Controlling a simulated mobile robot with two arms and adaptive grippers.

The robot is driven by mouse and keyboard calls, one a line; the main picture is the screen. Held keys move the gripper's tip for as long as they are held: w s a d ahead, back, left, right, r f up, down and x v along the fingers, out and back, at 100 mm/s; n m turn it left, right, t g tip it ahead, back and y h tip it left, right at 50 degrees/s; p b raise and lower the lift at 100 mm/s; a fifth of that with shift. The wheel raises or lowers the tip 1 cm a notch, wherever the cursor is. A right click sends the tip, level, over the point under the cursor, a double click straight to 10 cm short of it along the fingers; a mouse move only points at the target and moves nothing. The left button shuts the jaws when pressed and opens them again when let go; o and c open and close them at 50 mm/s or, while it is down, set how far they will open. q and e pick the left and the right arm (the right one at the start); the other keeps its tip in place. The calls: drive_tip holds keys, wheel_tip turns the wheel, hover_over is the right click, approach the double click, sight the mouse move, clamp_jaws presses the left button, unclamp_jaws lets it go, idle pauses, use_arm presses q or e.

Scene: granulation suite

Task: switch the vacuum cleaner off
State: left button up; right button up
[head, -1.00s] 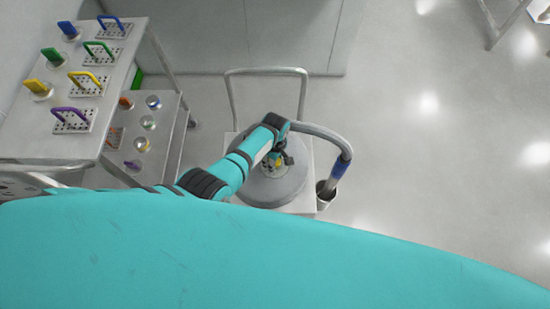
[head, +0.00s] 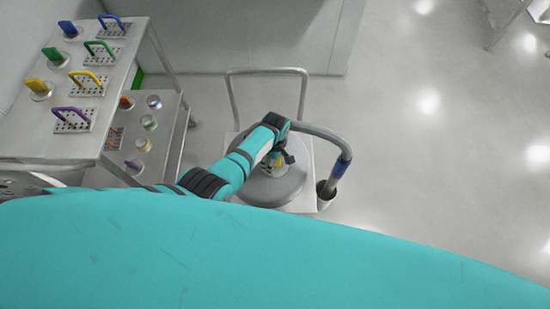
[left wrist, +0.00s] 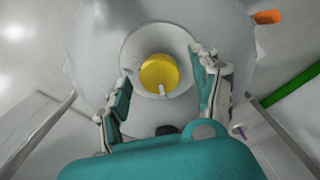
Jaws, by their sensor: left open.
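The vacuum cleaner (head: 296,187) is a grey round drum with a domed lid, below my left arm in the head view. In the left wrist view, a yellow knob (left wrist: 160,72) with a small white pointer sits in a pale round recess (left wrist: 140,42) on the lid. The pointer faces the bottom of that picture. My left gripper (left wrist: 163,76) is open, with one finger on each side of the knob and visible gaps to it. In the head view, the left gripper (head: 279,159) is over the lid and partly hidden by my arm. My right gripper is out of view.
A grey hose (head: 325,136) curves from near the lid to a blue-cuffed end in a holder (head: 326,194) at the right. A cart handle (head: 232,97) rises behind the drum. A steel trolley (head: 45,143) with coloured-handled tools stands left. The floor right is clear.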

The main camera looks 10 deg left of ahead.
use_arm(q)
drive_tip(key=shift+r, duration=0.1)
wheel_tip(320, 180, up, 12)
idle(0.5)
idle(0.5)
